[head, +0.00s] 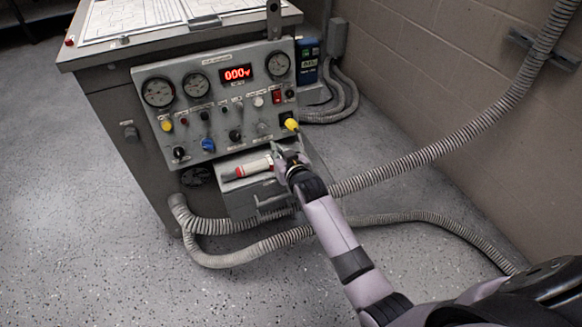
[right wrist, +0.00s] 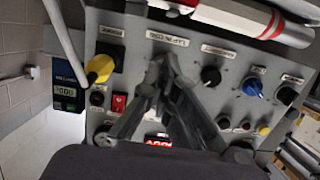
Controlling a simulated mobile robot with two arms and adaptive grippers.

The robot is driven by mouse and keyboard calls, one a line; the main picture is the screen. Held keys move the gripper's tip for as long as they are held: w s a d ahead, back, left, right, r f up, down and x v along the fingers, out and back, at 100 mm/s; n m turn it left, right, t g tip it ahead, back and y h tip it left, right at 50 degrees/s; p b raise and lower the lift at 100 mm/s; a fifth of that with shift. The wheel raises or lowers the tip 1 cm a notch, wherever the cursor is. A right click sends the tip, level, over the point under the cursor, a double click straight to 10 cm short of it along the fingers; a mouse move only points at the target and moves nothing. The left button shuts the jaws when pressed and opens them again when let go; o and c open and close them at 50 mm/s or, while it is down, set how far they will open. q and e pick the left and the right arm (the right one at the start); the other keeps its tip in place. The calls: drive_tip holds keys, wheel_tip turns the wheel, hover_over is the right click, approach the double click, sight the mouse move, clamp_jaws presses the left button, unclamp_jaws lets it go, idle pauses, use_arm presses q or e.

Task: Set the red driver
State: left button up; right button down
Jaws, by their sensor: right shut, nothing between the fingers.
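A white cylindrical tool with red bands, which looks like the red driver (head: 254,166), lies on the ledge below the control panel (head: 215,95). It also shows along the top of the right wrist view (right wrist: 235,19). My right gripper (head: 283,152) is by the panel's lower right, close to the tool's right end. In the right wrist view the fingers (right wrist: 168,68) are shut, meet at the tips and hold nothing. They point at the panel face; I cannot tell whether they touch it. My left gripper is not in view.
The panel carries a yellow handle (head: 291,125), a blue knob (head: 208,145), a red switch (head: 276,97), gauges and a red display (head: 237,74) reading 000. Ribbed conduits (head: 440,155) run from the wall and across the floor. The floor at left is clear.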

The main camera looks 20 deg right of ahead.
use_arm(q)
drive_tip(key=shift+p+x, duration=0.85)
drive_tip(key=shift+p, duration=0.45)
use_arm(e)
drive_tip(key=f+v, duration=0.1)
drive_tip(key=v, duration=0.9)
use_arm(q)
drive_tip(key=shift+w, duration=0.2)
use_arm(e)
drive_tip(key=shift+s+f, duration=0.1)
drive_tip(key=shift+s, duration=0.1)
